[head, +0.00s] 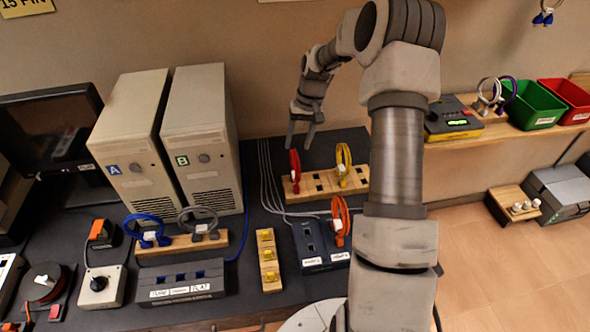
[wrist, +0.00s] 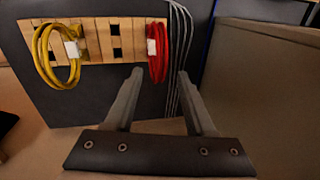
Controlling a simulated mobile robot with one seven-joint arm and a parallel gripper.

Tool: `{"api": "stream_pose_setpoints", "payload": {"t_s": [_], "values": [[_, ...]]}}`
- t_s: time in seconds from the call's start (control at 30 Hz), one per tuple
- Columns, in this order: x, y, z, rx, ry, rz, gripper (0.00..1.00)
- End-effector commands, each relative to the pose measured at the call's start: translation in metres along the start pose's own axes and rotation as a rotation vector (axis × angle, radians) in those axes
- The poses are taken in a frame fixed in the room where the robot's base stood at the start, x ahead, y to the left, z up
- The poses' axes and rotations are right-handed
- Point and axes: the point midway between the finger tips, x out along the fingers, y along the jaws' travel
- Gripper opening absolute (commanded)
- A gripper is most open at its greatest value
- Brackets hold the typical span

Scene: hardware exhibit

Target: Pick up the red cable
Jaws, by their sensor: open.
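The red cable (head: 295,168) is a coiled loop with a pale connector, standing at the left end of a wooden slotted block (head: 320,187). In the wrist view the red cable (wrist: 158,55) hangs at the right end of the block (wrist: 97,40), just beyond the fingertips. My gripper (head: 302,138) is open and empty, just above and slightly behind the red cable in the head view. In the wrist view my gripper (wrist: 160,73) has its two fingers apart, with the lower end of the red cable appearing between their tips.
A yellow cable (head: 343,160) stands on the same block, to the right. An orange-red cable (head: 340,216) is on a dark box (head: 312,240) in front. Two beige computer towers (head: 200,140) stand to the left. Grey cords (wrist: 180,60) run close beside the red cable.

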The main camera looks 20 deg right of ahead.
Motion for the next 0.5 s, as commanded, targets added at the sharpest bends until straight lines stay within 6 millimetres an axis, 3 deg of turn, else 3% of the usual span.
{"api": "stream_pose_setpoints", "payload": {"t_s": [0.3, 0.5], "values": [[0.043, -0.003, 0.003, 0.000, -0.004, -0.001, 0.55], [0.051, -0.002, 0.002, 0.000, -0.001, 0.000, 0.55]]}}
